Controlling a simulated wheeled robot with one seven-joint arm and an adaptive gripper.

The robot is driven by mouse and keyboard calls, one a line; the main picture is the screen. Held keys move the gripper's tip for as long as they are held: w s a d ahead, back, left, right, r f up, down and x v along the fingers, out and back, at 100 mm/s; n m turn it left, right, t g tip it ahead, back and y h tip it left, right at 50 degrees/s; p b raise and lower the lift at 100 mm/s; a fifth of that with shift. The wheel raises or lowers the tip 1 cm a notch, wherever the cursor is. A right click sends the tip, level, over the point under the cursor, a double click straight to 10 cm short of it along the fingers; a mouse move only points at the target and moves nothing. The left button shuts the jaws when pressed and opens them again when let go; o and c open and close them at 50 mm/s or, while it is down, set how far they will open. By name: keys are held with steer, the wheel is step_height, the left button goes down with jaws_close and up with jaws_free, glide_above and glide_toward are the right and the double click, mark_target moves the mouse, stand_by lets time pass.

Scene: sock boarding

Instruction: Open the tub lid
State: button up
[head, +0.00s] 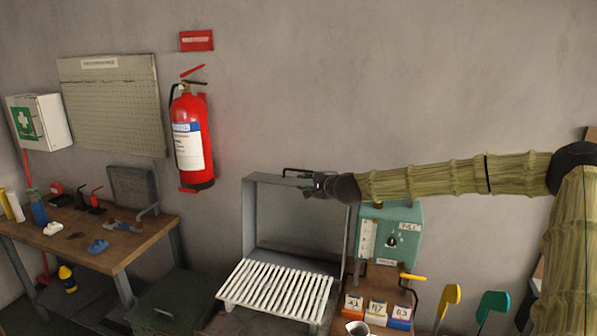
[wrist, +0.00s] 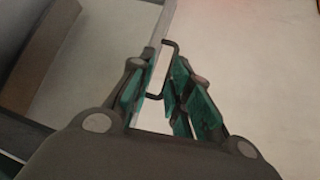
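The grey metal lid (head: 249,220) stands upright behind a white slatted rack in the head view. I take this raised panel to be the tub lid. Its dark bar handle (head: 297,170) is on the top edge. My gripper (head: 311,187) is at that top edge, by the handle's right end. In the wrist view, my gripper's teal-padded fingers (wrist: 166,65) are apart, with the thin dark handle (wrist: 163,68) in the gap between them. Contact between pads and handle is not clear. The tub's inside is mostly hidden under the rack.
The white slatted rack (head: 275,289) lies in front of the lid. A teal box (head: 402,234) stands on the right. A dark green chest (head: 172,300) and a wooden workbench (head: 135,243) are on the left. A fire extinguisher (head: 193,140) hangs on the wall.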

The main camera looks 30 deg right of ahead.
mark_target(300, 171)
steer(key=shift+m+t, duration=0.3)
steer(key=shift+m, duration=0.4)
steer(key=d, duration=0.1)
steer(key=w+d+r, duration=0.1)
steer(key=d+b, duration=0.1)
steer(key=d, duration=0.1)
steer(key=shift+w+r, duration=0.15)
steer(key=shift+r, duration=0.05)
steer(key=shift+p+x, duration=0.8)
steer(key=shift+x, duration=4.25)
jaws_close()
